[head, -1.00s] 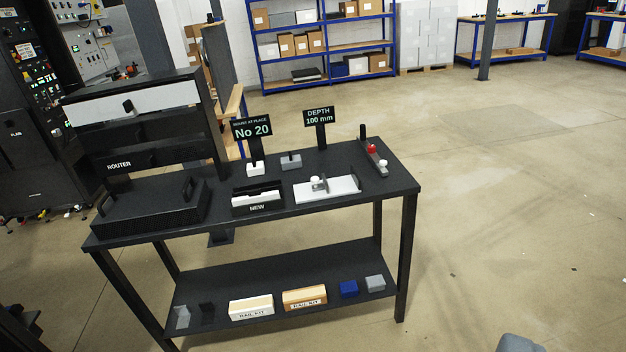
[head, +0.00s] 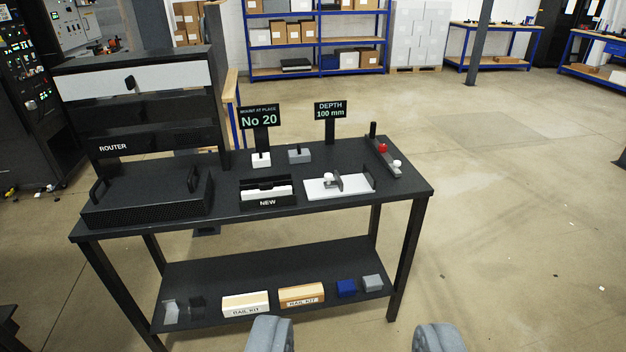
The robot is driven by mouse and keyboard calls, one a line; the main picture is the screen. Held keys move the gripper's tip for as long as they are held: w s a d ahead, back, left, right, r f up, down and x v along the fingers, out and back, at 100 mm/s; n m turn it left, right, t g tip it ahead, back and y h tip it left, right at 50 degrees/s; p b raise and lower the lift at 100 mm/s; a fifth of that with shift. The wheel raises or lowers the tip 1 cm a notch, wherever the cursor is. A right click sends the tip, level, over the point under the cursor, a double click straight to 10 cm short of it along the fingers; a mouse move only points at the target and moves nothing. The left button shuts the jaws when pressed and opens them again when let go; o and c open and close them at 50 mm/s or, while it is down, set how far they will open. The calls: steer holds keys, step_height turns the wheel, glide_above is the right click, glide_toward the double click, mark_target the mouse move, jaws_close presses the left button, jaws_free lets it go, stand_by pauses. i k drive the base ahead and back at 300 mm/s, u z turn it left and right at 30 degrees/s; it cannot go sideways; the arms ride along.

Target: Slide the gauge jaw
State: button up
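The gauge (head: 355,184) is a white plate lying on the black table's top, right of the NEW holder. Its jaw (head: 334,181) is a small grey upright piece with a white round knob (head: 328,177), toward the plate's left part.
The black table (head: 225,222) has a lower shelf with boxes. A ROUTER unit (head: 150,148) stands at its left. Signs "No 20" (head: 260,118) and "DEPTH 100 mm" (head: 330,110) rise behind the gauge. A bar with a red knob (head: 383,150) lies to the right. Floor at right is clear.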

mark_target(338, 182)
steer(key=z, duration=0.4)
steer(key=i, duration=2.4)
steer(key=u, duration=0.35)
